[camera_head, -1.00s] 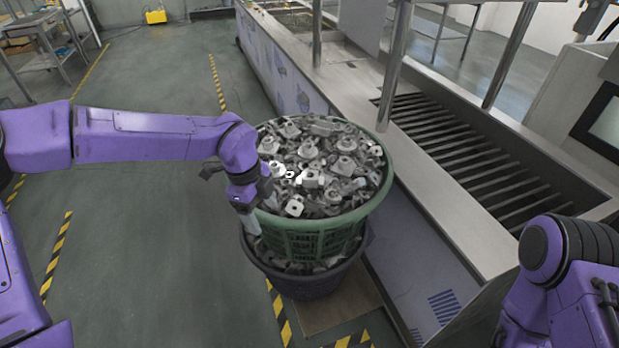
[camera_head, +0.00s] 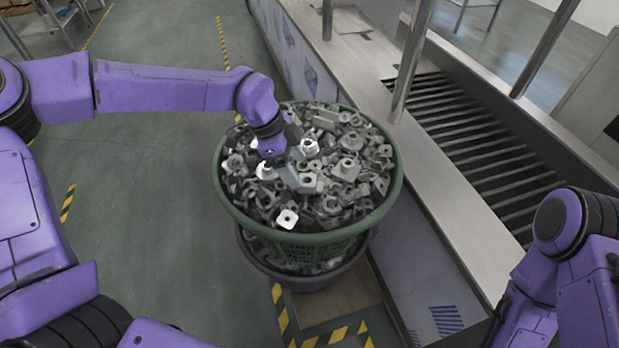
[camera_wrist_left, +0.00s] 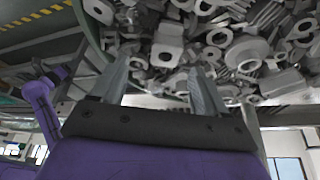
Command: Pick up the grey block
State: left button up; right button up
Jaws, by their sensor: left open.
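Many grey metal parts (camera_head: 338,195) fill a green basket (camera_head: 229,205); I cannot tell which one is the grey block. They also fill the top of the left wrist view (camera_wrist_left: 240,45). My left gripper (camera_head: 284,173) is over the left middle of the pile, pointing down at the parts. In the left wrist view its two fingers (camera_wrist_left: 158,85) stand apart with nothing clearly between them, and parts lie just beyond the tips. Whether the tips touch any part is unclear. My right arm shows at the lower right, but its gripper is out of the picture.
To the right runs a long metal tank (camera_head: 440,200) with a slatted rack (camera_head: 470,150) and upright posts (camera_head: 410,60). The floor (camera_head: 140,230) to the left is clear, with striped tape.

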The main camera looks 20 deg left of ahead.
aim_at(305, 177)
pick_arm(q)
jog(key=shift+d+f, duration=0.15)
jog(key=shift+f, duration=0.2)
jog(key=p+x, duration=0.1)
jog(key=x, duration=0.1)
jog(key=w+p+x, duration=0.1)
jog(key=x, duration=0.1)
jog(key=shift+f, duration=0.25)
jog(key=shift+d+f, duration=0.1)
jog(key=shift+f, duration=0.15)
jog(key=shift+s, duration=0.1)
jog(key=c, duration=1.2)
